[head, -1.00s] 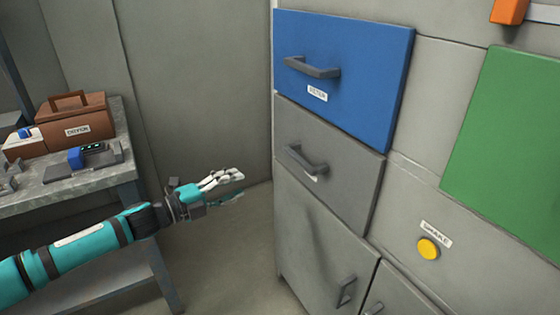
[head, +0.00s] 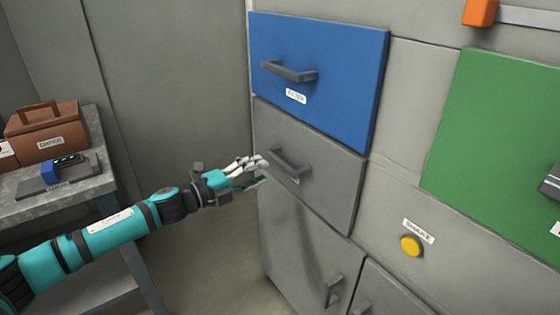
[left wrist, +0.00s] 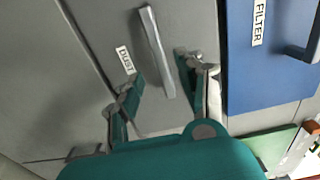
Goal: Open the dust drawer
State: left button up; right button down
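The dust drawer (head: 325,182) is the grey front below the blue FILTER drawer (head: 325,75) in the head view, and it looks shut. Its dark bar handle (head: 290,166) also shows in the left wrist view (left wrist: 156,52), beside the DUST label (left wrist: 125,60). My left gripper (head: 264,170) is at the left end of this handle. In the left wrist view its two fingers (left wrist: 159,68) are spread, with the handle lying between them in the picture. I cannot tell whether they touch it. My right gripper is not in view.
A grey cabinet door with a handle (head: 333,290) is below the drawer. A yellow button (head: 411,246) and a green panel (head: 490,150) are to the right. A metal table (head: 90,195) with a brown box (head: 45,130) stands at the left.

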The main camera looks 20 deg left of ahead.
aim_at(278, 164)
pick_arm(q)
jog(key=x, duration=0.7)
jog(key=shift+w+d, duration=0.1)
grip_shut()
dwell(0.3)
